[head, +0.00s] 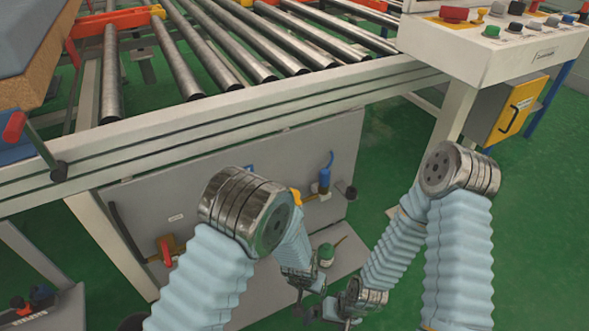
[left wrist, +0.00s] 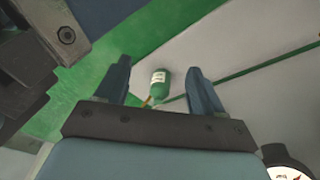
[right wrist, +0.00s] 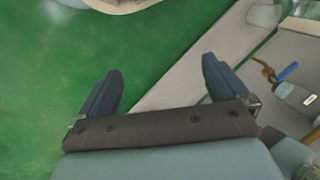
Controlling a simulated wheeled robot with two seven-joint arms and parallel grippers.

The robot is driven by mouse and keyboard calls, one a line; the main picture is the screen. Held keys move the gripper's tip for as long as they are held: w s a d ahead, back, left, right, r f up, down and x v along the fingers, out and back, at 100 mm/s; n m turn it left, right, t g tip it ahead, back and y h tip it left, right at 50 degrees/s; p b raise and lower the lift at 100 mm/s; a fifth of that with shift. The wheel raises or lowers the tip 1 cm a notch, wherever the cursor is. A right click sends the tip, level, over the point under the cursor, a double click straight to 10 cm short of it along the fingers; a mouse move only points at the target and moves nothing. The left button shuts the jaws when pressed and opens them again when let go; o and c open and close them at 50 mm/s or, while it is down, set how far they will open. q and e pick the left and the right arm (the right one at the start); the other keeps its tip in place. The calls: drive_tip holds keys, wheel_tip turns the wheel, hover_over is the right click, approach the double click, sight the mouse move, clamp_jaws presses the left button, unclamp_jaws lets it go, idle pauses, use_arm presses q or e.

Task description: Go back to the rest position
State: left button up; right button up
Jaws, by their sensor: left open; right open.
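My right gripper (head: 345,310) hangs low near the bottom middle of the head view, below the roller conveyor. In the right wrist view its two fingers (right wrist: 160,88) are spread with nothing between them. My left gripper (head: 303,283) hangs low just left of it, partly hidden by my own arm. In the left wrist view its fingers (left wrist: 158,82) are apart and empty. A green bottle with a white label (left wrist: 160,84) shows beyond the gap between them. Both arms are bent and point downward.
The roller conveyor's frame (head: 230,118) crosses above and ahead of my arms. A grey panel (head: 240,180) with valves stands beneath it. A control console (head: 490,50) is at upper right, over a yellow cabinet (head: 505,108). Green floor (head: 545,220) is clear at right.

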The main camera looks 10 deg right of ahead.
use_arm(q)
drive_tip(key=shift+a, duration=0.1)
drive_tip(key=s+a+n+h, duration=0.1)
drive_tip(key=s+a+n, duration=0.3)
drive_tip(key=a, duration=0.6)
drive_tip(key=s+a+f+n+g+h, duration=0.1)
drive_tip(key=s+a+n, duration=0.2)
drive_tip(key=s+a, duration=0.3)
drive_tip(key=a, duration=0.4)
drive_tip(key=shift+f+n, duration=0.3)
drive_tip(key=shift+n, duration=0.1)
use_arm(e)
drive_tip(key=shift+s+a+f, duration=0.2)
drive_tip(key=shift+s+a, duration=0.15)
drive_tip(key=shift+a, duration=0.4)
